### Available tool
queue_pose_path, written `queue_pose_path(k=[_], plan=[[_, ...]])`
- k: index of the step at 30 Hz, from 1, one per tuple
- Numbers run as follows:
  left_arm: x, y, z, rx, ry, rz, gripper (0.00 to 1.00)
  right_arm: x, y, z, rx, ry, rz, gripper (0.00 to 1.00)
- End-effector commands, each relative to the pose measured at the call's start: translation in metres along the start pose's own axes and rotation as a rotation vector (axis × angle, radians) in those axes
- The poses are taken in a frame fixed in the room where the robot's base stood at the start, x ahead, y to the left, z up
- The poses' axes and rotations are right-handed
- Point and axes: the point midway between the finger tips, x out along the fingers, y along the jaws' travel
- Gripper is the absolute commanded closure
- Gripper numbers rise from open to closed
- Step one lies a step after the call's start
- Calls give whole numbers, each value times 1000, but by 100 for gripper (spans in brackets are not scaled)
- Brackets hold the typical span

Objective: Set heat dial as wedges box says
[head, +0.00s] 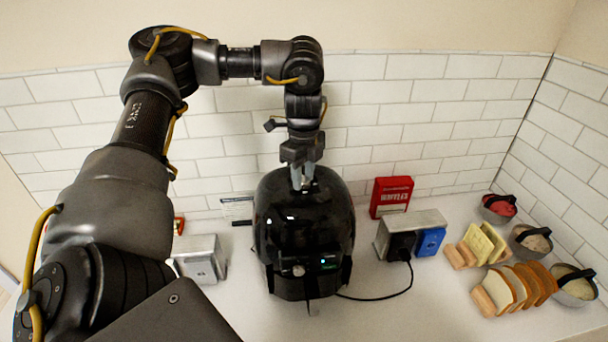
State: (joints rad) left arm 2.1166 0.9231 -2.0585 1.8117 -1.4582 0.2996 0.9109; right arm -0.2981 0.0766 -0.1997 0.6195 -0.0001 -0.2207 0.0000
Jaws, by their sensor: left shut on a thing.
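A black, glossy, rounded cooker (325,228) stands on the white counter against the tiled wall. Its front has a small round knob (298,270) and a lit green display (328,262). My left gripper (302,184) points down at the cooker's top, its fingertips close together on a small part there. That part is mostly hidden by the fingers; it appears to be the heat dial. A red box (390,197) with white lettering stands right of the cooker; I cannot read its words. Part of another red box (178,224) shows behind my left arm. My right gripper is out of view.
A metal socket block (412,222) with a black plug and a blue piece is right of the cooker, its cord on the counter. Bread slices (515,288), yellow slices (482,244) and bowls (530,242) are farther right. A grey block (200,262) and white card (237,207) are left.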

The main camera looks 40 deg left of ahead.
Motion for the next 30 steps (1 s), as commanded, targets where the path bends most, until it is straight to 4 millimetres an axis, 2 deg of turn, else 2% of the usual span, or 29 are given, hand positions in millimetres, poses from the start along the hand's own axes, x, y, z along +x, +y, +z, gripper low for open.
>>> queue_pose_path(k=[1, 4, 14, 20, 30], plan=[[-2, 0, -1, 1, 2, -2, 90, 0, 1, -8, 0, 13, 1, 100], [-2, 0, -4, 2, 2, -2, 90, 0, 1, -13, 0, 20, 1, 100], [-3, 0, -1, 62, 2, -3, 91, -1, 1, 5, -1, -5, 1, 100], [-3, 0, 0, 193, 2, -3, 91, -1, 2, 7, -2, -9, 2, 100], [-3, 0, 0, 510, 1, -4, 91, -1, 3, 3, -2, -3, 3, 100]])
